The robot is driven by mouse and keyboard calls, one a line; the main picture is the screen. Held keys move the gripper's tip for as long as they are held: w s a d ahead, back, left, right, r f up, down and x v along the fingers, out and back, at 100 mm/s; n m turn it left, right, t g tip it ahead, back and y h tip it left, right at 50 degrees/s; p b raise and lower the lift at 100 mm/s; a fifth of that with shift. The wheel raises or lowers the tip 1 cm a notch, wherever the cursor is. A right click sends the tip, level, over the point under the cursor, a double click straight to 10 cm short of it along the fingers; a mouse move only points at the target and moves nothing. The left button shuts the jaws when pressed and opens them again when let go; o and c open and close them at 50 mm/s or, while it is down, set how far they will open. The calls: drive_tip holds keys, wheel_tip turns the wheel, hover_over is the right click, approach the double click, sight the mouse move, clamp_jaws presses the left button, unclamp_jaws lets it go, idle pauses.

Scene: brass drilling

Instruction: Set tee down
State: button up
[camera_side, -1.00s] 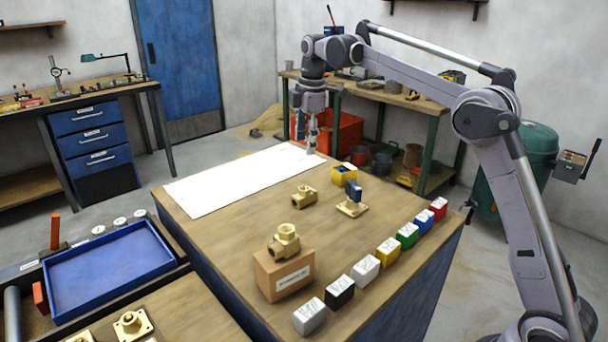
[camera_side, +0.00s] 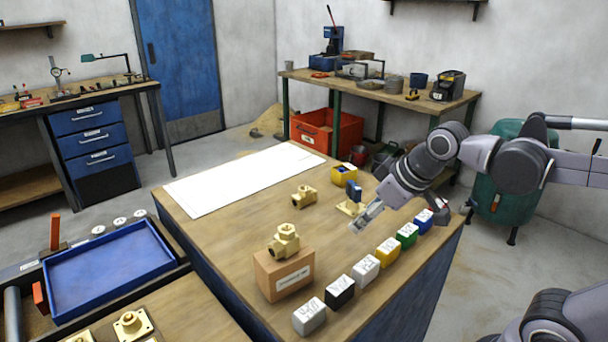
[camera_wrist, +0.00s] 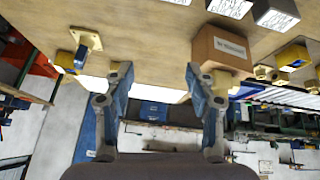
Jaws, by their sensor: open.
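A brass fitting (camera_side: 304,196), with the look of a tee, lies on the wooden table between the white sheet and the box. Another brass fitting (camera_side: 285,241) sits on top of the cardboard box (camera_side: 283,274). I cannot tell for sure which one is the tee. My gripper (camera_side: 364,219) is open and empty, tilted above the table, in front of the flanged brass valve with a blue top (camera_side: 354,190). In the wrist view my gripper's fingers (camera_wrist: 158,72) are spread apart with nothing between them. The box (camera_wrist: 222,48) shows there beyond the right finger.
A row of coloured labelled blocks (camera_side: 388,251) lines the table's right edge; my arm hides the red one. A yellow box (camera_side: 344,175) stands behind the valve. The white sheet (camera_side: 240,180) is bare. A blue tray (camera_side: 108,264) is at left.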

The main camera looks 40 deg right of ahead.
drive_tip(key=shift+m+t, duration=0.4)
drive_tip(key=shift+m, duration=0.5)
drive_tip(key=s+f, duration=0.4)
drive_tip(key=shift+a+f, duration=0.1)
drive_tip(key=shift+a, duration=0.2)
